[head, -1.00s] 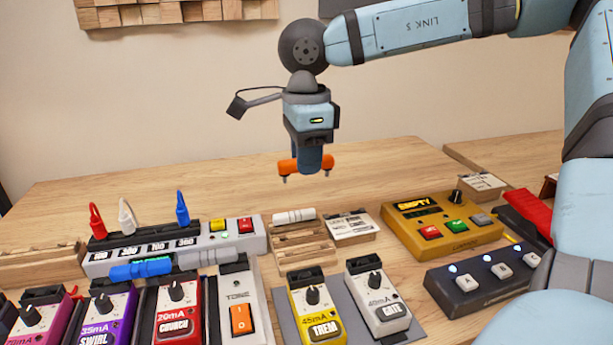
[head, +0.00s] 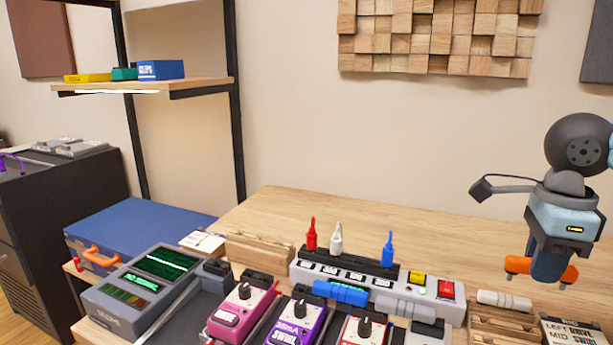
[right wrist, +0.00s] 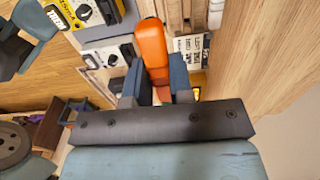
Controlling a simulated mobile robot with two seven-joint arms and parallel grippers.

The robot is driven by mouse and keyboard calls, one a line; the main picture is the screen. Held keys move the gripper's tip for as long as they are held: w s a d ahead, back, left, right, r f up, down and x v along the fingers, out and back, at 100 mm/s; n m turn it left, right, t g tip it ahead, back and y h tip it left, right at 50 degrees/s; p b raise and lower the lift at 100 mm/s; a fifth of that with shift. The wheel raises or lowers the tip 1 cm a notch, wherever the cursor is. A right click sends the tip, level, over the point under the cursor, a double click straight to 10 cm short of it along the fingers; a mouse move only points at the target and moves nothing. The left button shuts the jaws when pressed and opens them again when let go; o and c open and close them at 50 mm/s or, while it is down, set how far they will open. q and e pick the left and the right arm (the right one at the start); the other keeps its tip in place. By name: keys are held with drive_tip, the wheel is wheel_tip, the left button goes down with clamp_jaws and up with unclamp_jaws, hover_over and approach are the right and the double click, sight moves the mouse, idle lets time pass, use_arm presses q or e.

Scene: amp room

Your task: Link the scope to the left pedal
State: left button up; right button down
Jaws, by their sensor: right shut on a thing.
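The scope (head: 150,285), a grey box with green lit screens, stands at the left end of the bench. The pink pedal (head: 240,312) is the leftmost pedal, just right of the scope with a small gap. My right gripper (head: 545,268) hangs at the right side of the head view, above the bench. It is shut on an orange link (head: 516,264), a short bar with small prongs pointing down. The link also shows between the fingers in the right wrist view (right wrist: 151,45). The gripper is well right of scope and pedal. My left gripper is not in view.
Purple (head: 297,325) and red pedals stand right of the pink one. Behind them is a power strip (head: 435,288) with upright red, white and blue plugs. A blue connector (head: 340,292) lies in front of it. A blue case (head: 140,232) stands behind the scope. The back of the bench is clear.

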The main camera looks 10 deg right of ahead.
sight(511, 344)
wheel_tip(511, 344, down, 13)
drive_tip(key=b, duration=0.3)
drive_tip(key=shift+f+b, duration=0.1)
drive_tip(key=shift+b, duration=0.3)
drive_tip(key=shift+f, duration=0.3)
use_arm(q)
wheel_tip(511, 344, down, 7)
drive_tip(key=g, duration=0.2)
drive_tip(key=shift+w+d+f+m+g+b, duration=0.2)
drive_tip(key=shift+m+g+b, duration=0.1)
drive_tip(key=shift+b, duration=0.15)
